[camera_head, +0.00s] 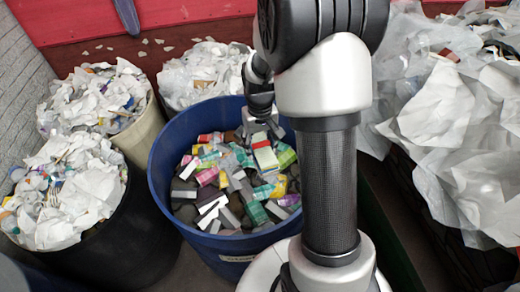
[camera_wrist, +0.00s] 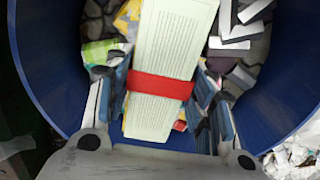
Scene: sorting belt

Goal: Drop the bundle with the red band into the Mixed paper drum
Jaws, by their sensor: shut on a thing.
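My gripper (camera_head: 262,130) is shut on a pale bundle of printed sheets with a red band (camera_head: 265,155). In the wrist view the banded bundle (camera_wrist: 165,50) lies between the two fingers (camera_wrist: 160,88), with the red band across its middle. The gripper and bundle are over the blue drum (camera_head: 165,160), close to its contents; I cannot tell whether the bundle touches them. The blue drum wall (camera_wrist: 40,55) surrounds the bundle in the wrist view. The drum's front label (camera_head: 238,258) is too small to read. No label reading Mixed paper is legible.
Colourful boxes and grey blocks (camera_head: 215,200) fill the blue drum. A black drum (camera_head: 110,235) at left and a cream drum (camera_head: 142,135) behind it are heaped with crumpled paper. More paper (camera_head: 200,75) is at the back, with a large pile (camera_head: 450,120) at right.

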